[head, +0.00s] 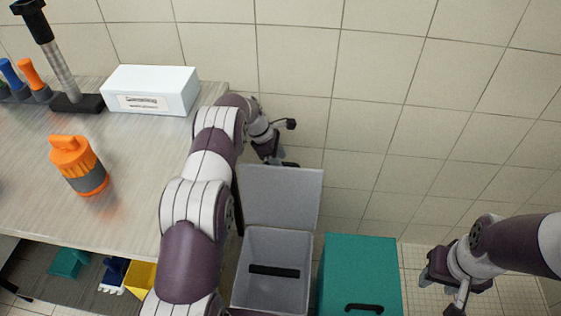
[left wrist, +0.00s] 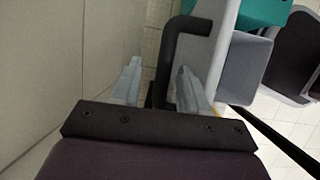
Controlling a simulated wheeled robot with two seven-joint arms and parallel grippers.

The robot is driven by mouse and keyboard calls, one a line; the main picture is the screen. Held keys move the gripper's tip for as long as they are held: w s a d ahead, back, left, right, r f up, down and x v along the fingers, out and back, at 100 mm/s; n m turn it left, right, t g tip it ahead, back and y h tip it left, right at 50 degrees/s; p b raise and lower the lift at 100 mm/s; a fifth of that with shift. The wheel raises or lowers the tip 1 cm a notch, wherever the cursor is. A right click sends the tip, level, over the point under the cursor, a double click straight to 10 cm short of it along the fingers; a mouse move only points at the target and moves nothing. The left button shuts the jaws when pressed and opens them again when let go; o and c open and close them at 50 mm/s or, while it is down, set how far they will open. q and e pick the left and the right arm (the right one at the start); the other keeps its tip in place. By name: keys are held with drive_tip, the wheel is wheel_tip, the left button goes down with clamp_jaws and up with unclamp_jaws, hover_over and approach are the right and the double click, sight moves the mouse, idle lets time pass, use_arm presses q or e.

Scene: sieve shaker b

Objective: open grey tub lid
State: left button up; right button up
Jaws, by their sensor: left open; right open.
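The grey tub (head: 304,262) stands open beside the table, with its lid (head: 281,198) raised about upright at the back. A black bar (head: 273,271) shows inside the tub. My left gripper (head: 276,160) is at the raised lid's top edge, partly hidden behind it. In the left wrist view my left gripper (left wrist: 158,75) is open, with the black lid handle (left wrist: 176,48) between or just past its fingers; contact cannot be told. The lid (left wrist: 212,55) is right of the handle there. My right gripper (head: 452,285) is open and empty, apart at the lower right.
A teal tub (head: 360,265) with a black handle stands right of the grey tub. The table (head: 125,215) at left bears a white box (head: 150,90), an orange-grey bottle (head: 78,165) and a black stand (head: 62,70). A tiled wall is close behind the lid.

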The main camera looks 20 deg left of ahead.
use_arm(q)
drive_tip(key=p+v, duration=0.1)
drive_tip(key=v, duration=0.4)
drive_tip(key=shift+a+r, duration=0.1)
drive_tip(key=shift+r, duration=0.15)
